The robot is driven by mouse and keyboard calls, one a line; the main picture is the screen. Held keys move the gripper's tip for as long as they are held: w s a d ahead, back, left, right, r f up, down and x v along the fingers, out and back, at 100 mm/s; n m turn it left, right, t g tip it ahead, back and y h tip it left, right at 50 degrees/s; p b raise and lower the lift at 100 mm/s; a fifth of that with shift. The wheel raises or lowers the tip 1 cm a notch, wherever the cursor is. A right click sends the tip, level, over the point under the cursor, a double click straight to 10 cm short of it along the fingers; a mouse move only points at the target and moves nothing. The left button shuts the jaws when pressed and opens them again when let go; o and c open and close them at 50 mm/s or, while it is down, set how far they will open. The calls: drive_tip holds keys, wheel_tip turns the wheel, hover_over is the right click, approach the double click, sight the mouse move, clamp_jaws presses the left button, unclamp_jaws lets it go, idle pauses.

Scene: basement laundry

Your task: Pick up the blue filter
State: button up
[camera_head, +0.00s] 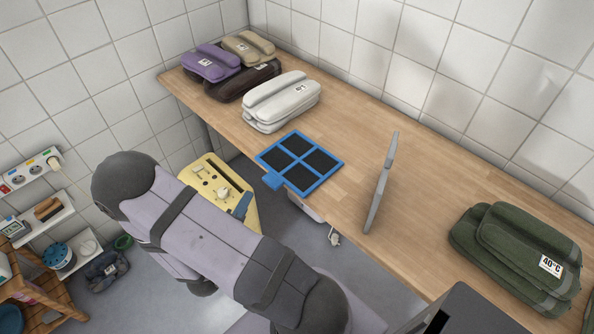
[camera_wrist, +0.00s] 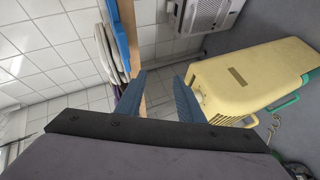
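The blue filter (camera_head: 300,162), a flat blue frame with dark mesh panels and a tab at one corner, lies on the wooden counter. Its tab sticks out past the counter's front edge. In the wrist view a blue strip (camera_wrist: 118,36), apparently the filter, shows at the upper left beside the counter edge. My gripper (camera_wrist: 160,78) is open, with nothing between its two blue-grey fingers. It is apart from the filter, below and in front of the counter edge. In the head view my arm hides most of it.
The wooden counter (camera_head: 345,135) carries a white folded bundle (camera_head: 283,101) behind the filter, purple, beige and dark bundles farther back, an upright thin grey panel (camera_head: 382,185) to the right, and green bundles (camera_head: 520,258). A yellow machine (camera_head: 212,180) stands below the counter.

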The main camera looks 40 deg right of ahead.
sight(266, 183)
drive_tip(key=shift+s+d+r+n+t+h+b, duration=0.2)
drive_tip(key=shift+s+d+r+n+h, duration=0.25)
drive_tip(key=shift+d+h, duration=0.25)
drive_tip(key=shift+s+d+r+n+t+h+b, duration=0.2)
drive_tip(key=shift+s+d+r+n+h, duration=0.2)
drive_tip(key=shift+d+h, duration=0.25)
drive_tip(key=shift+s+d+r+n+t+h+b, duration=0.1)
drive_tip(key=shift+s+d+r+n+h+b, duration=0.1)
drive_tip(key=shift+s+d+r+n+h, duration=0.35)
drive_tip(key=shift+w+d+f, duration=0.15)
drive_tip(key=shift+w, duration=0.05)
drive_tip(key=shift+r+p+x, duration=0.15)
drive_tip(key=shift+p+x, duration=0.1)
drive_tip(key=shift+x, duration=1)
drive_tip(key=shift+r+p+x, duration=0.1)
drive_tip(key=shift+p+x, duration=0.1)
drive_tip(key=shift+x, duration=1.05)
clamp_jaws()
